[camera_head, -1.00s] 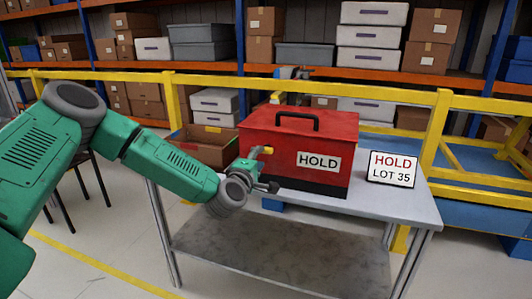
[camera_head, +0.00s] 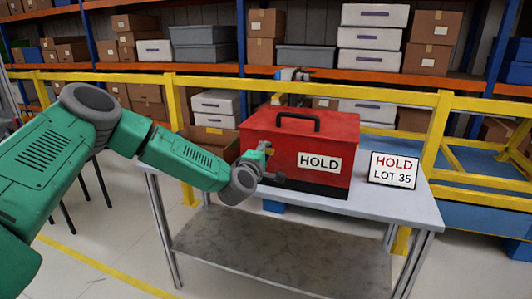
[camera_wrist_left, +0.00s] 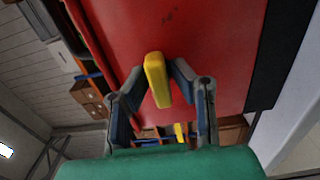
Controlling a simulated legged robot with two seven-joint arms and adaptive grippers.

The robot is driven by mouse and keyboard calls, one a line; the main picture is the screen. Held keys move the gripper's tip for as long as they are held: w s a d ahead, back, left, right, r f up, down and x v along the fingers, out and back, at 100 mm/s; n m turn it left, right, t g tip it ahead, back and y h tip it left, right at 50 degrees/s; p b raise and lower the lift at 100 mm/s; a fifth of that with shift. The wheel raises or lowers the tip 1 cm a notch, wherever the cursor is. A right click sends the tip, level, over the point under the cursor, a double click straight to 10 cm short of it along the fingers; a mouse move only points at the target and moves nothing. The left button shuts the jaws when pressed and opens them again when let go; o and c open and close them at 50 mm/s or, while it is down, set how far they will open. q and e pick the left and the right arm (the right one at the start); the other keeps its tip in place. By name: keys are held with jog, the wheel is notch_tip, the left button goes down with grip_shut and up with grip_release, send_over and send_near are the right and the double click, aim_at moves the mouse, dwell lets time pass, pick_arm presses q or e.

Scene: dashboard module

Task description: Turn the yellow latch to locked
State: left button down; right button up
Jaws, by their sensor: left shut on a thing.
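The red box (camera_head: 325,138) with a black handle and a white HOLD label stands on the grey table. The yellow latch (camera_wrist_left: 157,80) is on its left side, a stubby lever pointing back towards my wrist camera. In the head view, only a small yellow piece of it (camera_head: 262,145) shows beside my gripper. My left gripper (camera_head: 266,165) is at the box's left end. In the wrist view, its two fingers (camera_wrist_left: 159,78) are on either side of the latch, shut on it. The latch's mount is hidden. My right gripper is not in view.
A HOLD LOT 35 sign (camera_head: 393,169) stands on the table (camera_head: 405,205) right of the box. A yellow rail (camera_head: 400,97) and loaded shelves are behind. The table's right front is clear.

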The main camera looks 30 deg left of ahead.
pick_arm(q)
jog(key=shift+f+m, duration=0.2)
jog(key=shift+m, duration=0.2)
jog(key=m+p, duration=0.1)
jog(key=m, duration=0.2)
jog(key=shift+s+d+m, duration=0.1)
jog(key=shift+d+m, duration=0.05)
jog(key=shift+m, duration=0.15)
jog(key=m+p, duration=0.1)
jog(key=m, duration=0.3)
jog(key=shift+f+m+p, duration=0.15)
jog(key=shift+m+p, duration=0.25)
jog(key=m+p, duration=0.1)
jog(key=m, duration=0.3)
jog(key=shift+s+f+m+p, duration=0.1)
jog(key=shift+m+p, duration=0.25)
jog(key=shift+m, duration=2.05)
jog(key=c, duration=1.5)
grip_release()
jog(key=shift+c, duration=0.2)
